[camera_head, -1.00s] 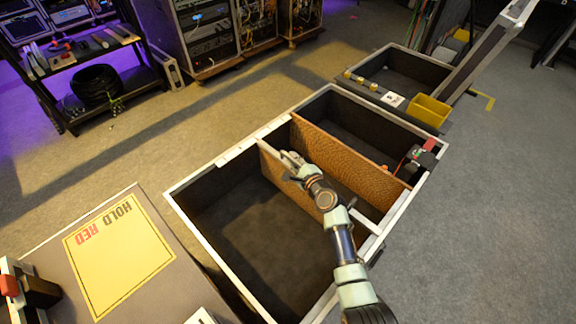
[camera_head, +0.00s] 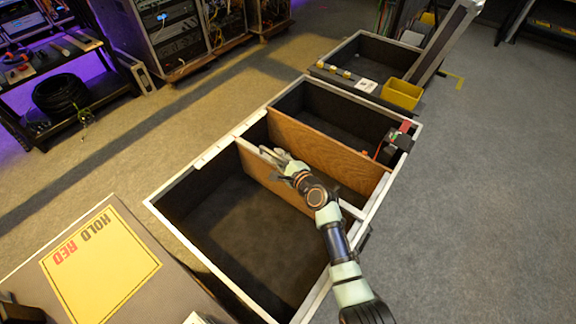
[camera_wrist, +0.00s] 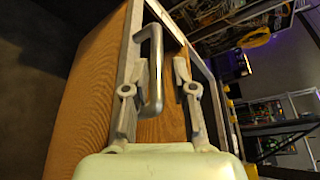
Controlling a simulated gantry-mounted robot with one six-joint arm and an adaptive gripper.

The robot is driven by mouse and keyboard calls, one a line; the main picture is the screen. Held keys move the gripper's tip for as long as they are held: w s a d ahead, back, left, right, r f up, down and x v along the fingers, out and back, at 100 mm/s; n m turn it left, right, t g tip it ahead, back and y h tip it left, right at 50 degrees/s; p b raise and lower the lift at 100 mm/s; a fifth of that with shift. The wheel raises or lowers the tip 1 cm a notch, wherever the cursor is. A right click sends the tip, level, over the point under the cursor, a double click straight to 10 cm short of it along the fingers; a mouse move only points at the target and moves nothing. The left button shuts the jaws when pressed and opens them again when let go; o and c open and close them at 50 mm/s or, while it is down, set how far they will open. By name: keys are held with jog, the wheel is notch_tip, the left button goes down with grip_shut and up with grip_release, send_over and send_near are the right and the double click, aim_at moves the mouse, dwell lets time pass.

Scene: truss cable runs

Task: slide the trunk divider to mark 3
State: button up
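The open trunk (camera_head: 186,243) has a pale metal rim and a dark interior. The near wooden panel (camera_head: 262,178), the one at my gripper, stands upright across it with a pale top edge. A second wooden panel (camera_head: 335,160) stands farther back. My gripper (camera_head: 272,155) is at the near panel's top. In the wrist view my gripper (camera_wrist: 162,78) is open, with a bent metal handle (camera_wrist: 152,50) between its fingers. The handle is close to the left finger, with a gap to the right finger. Small marks on the rim's left side are too small to read.
A table with a yellow "HOLD RED" sheet (camera_head: 100,262) stands at the left. A small device with red parts (camera_head: 398,140) sits at the trunk's right side. Behind are another open case (camera_head: 340,62) and a yellow bin (camera_head: 402,93). Equipment racks stand at the back.

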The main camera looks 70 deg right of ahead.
jog(key=v, duration=0.9)
jog(key=shift+w, duration=0.1)
jog(key=w+a+r+n+y+p, duration=0.2)
jog(key=w+a+r+n, duration=0.35)
jog(key=a, duration=0.25)
jog(key=w+a+r+n+t+y+p, duration=0.1)
jog(key=w+a+r+n+y+p, duration=0.25)
jog(key=w+a+n, duration=0.35)
jog(key=w+a+r+n+y+p, duration=0.1)
jog(key=w+a+r+n, duration=0.2)
jog(key=a+r+n, duration=0.45)
jog(key=s+a+r+n+y+p, duration=0.1)
jog(key=s+a+r+n+p, duration=0.15)
jog(key=a+r+n, duration=0.4)
jog(key=s+a+r+n+y+p, duration=0.1)
jog(key=a+r+n+p, duration=0.15)
jog(key=a, duration=0.75)
jog(key=s+a+r+n+y+p, duration=0.1)
jog(key=a+r+n+p, duration=0.3)
jog(key=a, duration=0.5)
notch_tip(320, 180, up, 37)
jog(key=d+p, duration=0.1)
jog(key=p, duration=3.4)
jog(key=shift+f+m, duration=0.15)
jog(key=shift+m, duration=0.25)
